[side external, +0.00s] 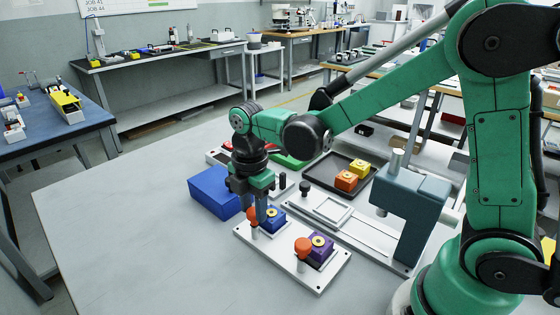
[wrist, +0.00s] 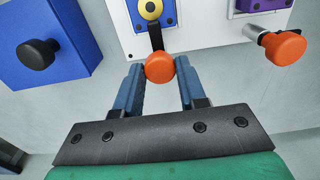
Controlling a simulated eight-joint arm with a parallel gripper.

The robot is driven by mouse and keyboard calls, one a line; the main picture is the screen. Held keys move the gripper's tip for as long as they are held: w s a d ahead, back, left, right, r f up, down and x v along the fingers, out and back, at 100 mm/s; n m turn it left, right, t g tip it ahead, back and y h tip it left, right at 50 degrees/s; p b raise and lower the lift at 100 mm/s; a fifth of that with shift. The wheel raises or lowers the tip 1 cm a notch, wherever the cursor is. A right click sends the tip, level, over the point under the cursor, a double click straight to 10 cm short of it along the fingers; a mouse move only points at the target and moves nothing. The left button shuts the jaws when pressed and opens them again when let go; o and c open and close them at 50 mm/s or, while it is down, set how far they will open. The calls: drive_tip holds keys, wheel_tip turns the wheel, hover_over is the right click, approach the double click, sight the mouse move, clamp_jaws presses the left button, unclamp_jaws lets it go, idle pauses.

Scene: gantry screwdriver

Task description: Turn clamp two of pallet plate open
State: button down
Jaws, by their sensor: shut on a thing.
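The white pallet plate (side external: 290,265) lies on the table with two orange-knobbed clamps. The near-left clamp's orange knob (wrist: 160,67) sits between my gripper's fingers (wrist: 159,72) in the wrist view. A black clamp arm (wrist: 156,38) runs from this knob to the yellow ring on the blue block (side external: 272,218). My gripper (side external: 257,211) points down and is shut on this knob in the side view, partly hiding it. The other clamp's orange knob (side external: 302,245) stands free beside the purple block (side external: 320,246); it also shows in the wrist view (wrist: 285,47).
A blue box (side external: 208,191) with a black knob (wrist: 37,54) stands left of the plate. Behind are a white fixture (side external: 333,210), a teal press-like stand (side external: 410,200) and a dark tray (side external: 325,171) with orange and yellow blocks. The table's front left (side external: 130,230) is clear.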

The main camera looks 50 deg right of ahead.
drive_tip(key=shift+m, duration=0.4)
drive_tip(key=m, duration=0.3)
drive_tip(key=shift+m, duration=0.4)
drive_tip(key=m, duration=1.3)
drive_tip(key=shift+m, duration=0.3)
drive_tip(key=shift+c, duration=2.4)
unclamp_jaws()
drive_tip(key=shift+r, duration=0.15)
